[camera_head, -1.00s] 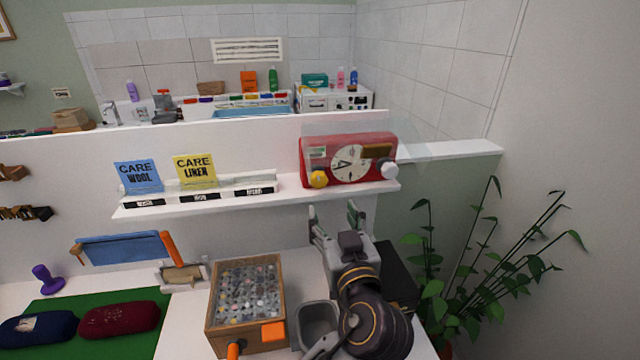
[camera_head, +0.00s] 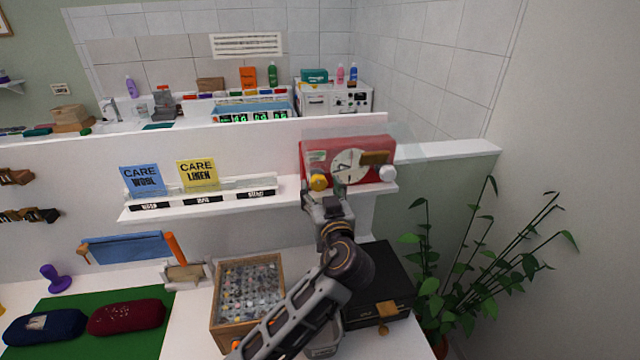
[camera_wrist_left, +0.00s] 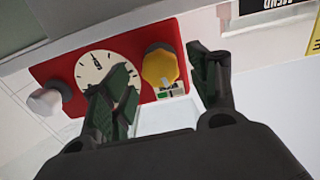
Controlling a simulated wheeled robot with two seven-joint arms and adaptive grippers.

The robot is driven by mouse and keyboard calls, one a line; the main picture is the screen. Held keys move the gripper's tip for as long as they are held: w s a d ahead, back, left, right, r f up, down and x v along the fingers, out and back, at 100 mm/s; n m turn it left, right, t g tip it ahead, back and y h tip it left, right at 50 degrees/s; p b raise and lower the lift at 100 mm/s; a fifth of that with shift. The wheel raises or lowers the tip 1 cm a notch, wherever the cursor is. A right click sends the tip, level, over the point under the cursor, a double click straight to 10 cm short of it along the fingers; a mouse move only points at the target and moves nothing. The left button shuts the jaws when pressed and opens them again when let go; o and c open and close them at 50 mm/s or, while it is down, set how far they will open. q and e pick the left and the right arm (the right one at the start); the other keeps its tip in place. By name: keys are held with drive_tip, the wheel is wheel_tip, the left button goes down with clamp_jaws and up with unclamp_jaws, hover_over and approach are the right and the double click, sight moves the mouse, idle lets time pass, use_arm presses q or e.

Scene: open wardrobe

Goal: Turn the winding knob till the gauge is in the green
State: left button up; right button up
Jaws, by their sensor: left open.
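A red box-shaped device (camera_head: 318,151) stands on the white shelf. My left gripper (camera_head: 322,197) is open, just in front of and below the yellow knob. In the left wrist view, which is upside down, the yellow knob (camera_wrist_left: 160,66) appears between the open fingers (camera_wrist_left: 165,85). One finger covers part of the dial (camera_wrist_left: 101,68).
Blue and yellow care cards (camera_head: 197,172) stand on the shelf left of the device. Below are a wooden box of small pieces (camera_head: 249,290) and a black case (camera_head: 375,280). A plant (camera_head: 480,265) stands at the right.

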use_arm(q)
drive_tip(key=shift+w+a, duration=0.2)
drive_tip(key=shift+w, duration=0.65)
drive_tip(key=shift+c, duration=0.3)
drive_tip(key=c, duration=1)
